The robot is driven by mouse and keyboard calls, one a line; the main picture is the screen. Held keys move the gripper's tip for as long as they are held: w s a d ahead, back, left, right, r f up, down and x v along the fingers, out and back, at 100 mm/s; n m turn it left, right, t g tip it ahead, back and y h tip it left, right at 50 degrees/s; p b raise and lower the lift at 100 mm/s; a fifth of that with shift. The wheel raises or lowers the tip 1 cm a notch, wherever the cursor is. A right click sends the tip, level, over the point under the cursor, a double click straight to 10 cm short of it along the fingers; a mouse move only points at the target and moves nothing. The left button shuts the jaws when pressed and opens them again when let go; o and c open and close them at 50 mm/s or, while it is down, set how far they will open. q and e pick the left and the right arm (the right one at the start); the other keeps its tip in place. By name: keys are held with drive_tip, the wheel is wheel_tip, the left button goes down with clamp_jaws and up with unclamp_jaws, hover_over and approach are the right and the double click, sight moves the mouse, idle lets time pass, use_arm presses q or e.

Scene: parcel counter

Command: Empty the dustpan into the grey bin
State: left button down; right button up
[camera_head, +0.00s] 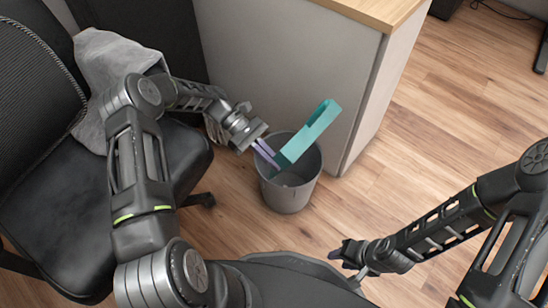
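The teal dustpan (309,132) is at the mouth of the grey bin (288,195), tilted, with its slotted end pointing up and right. Its lower end is at or inside the bin's rim. My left gripper (266,153) reaches over the bin's left rim, with its two pale purple fingers beside the dustpan's lower left end. Whether they are closed on it is too small to tell. Some small bits seem to lie in the bin, but they are unclear. My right gripper (341,253) is low at the front, away from the bin, and its finger gap is not clear.
A black office chair (60,195) with a grey cloth (108,62) over it stands at the left. A pale counter (285,65) with a wooden top (378,8) is right behind the bin.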

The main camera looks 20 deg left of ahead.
use_arm(q)
wheel_tip(320, 180, up, 3)
drive_tip(key=p, duration=0.3)
drive_tip(key=shift+r, duration=0.2)
drive_tip(key=shift+f, duration=0.2)
